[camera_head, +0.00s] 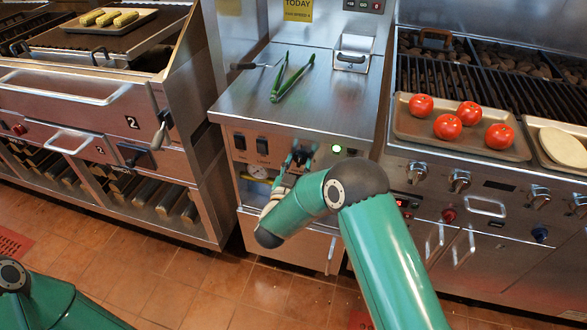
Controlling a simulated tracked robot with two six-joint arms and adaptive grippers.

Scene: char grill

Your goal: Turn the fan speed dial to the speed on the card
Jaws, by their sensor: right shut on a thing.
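My right gripper (299,158) is at the front panel of the steel middle counter (240,105), shut on the fan speed dial, which its fingers and arm largely hide. The dial's pointer and scale cannot be read. A yellow card (298,10) on the back wall shows "TODAY" and a smaller line too small to read with certainty. Part of my left arm shows at the lower left; its gripper is out of view.
Green tongs (292,78) lie on the counter. A tray (402,128) of tomatoes (447,127) rests on the right grill. Corn (108,18) lies on a tray at the left.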

